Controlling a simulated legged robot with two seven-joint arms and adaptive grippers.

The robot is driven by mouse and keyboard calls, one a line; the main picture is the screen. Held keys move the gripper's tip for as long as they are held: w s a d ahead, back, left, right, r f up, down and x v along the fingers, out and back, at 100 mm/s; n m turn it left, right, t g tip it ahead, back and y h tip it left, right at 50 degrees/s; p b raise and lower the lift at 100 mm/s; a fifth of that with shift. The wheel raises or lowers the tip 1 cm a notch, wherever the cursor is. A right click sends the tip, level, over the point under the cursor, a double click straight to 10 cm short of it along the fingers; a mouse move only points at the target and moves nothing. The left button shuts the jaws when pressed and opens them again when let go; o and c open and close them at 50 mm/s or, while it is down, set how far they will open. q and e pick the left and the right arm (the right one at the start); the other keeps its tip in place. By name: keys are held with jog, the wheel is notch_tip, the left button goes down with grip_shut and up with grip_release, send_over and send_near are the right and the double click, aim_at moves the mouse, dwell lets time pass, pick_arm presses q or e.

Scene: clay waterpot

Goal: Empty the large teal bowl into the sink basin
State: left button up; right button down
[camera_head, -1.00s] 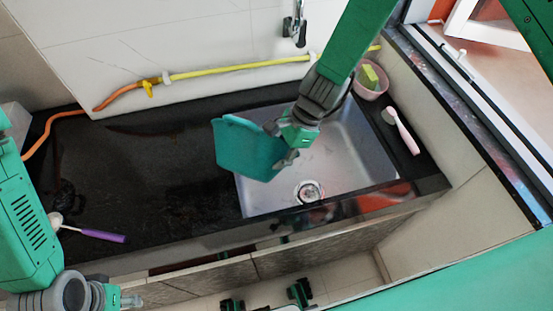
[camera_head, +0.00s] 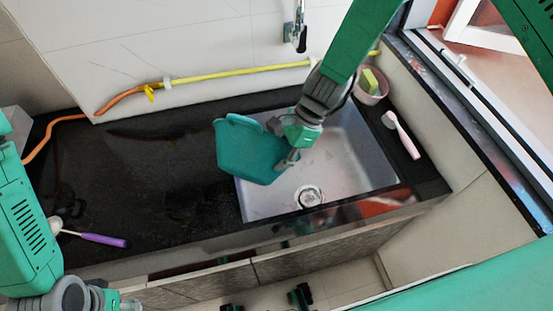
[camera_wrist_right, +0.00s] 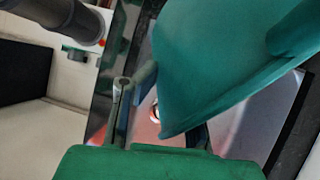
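The large teal bowl (camera_head: 250,150) is tilted steeply at the left edge of the sink basin (camera_head: 345,165), partly over the counter. My right gripper (camera_head: 285,155) is shut on the bowl's right rim and holds it up. In the right wrist view the bowl (camera_wrist_right: 225,65) fills the upper right, with a finger of the gripper (camera_wrist_right: 160,125) beside its edge. The bowl's contents cannot be made out. The drain (camera_head: 309,196) shows at the basin's front. My left arm is at the lower left, and its gripper (camera_head: 130,303) shows only in part at the bottom edge.
A pink bowl with a sponge (camera_head: 370,85) and a pink brush (camera_head: 402,135) are right of the basin. A purple-handled tool (camera_head: 95,237) lies on the dark counter (camera_head: 130,170). A yellow and orange hose (camera_head: 230,70) runs along the wall below a tap (camera_head: 295,30).

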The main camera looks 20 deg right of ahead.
aim_at(285, 147)
jog(key=shift+w+d+r+g+y, duration=0.3)
jog(key=shift+w+d, duration=0.05)
jog(key=shift+w, duration=0.05)
jog(key=shift+w+r, duration=0.1)
jog(key=shift+w, duration=0.05)
dwell(0.6)
jog(key=shift+w+d+r+g+y, duration=0.35)
jog(key=shift+w+d+g+y, duration=0.15)
jog(key=shift+w+d+g, duration=0.1)
jog(key=shift+w, duration=0.15)
dwell(0.6)
jog(key=shift+w+d+r+g+y+b, duration=0.35)
jog(key=shift+w+d+g+b, duration=0.25)
jog(key=shift+b, duration=0.25)
jog(key=shift+a, duration=0.1)
dwell(0.8)
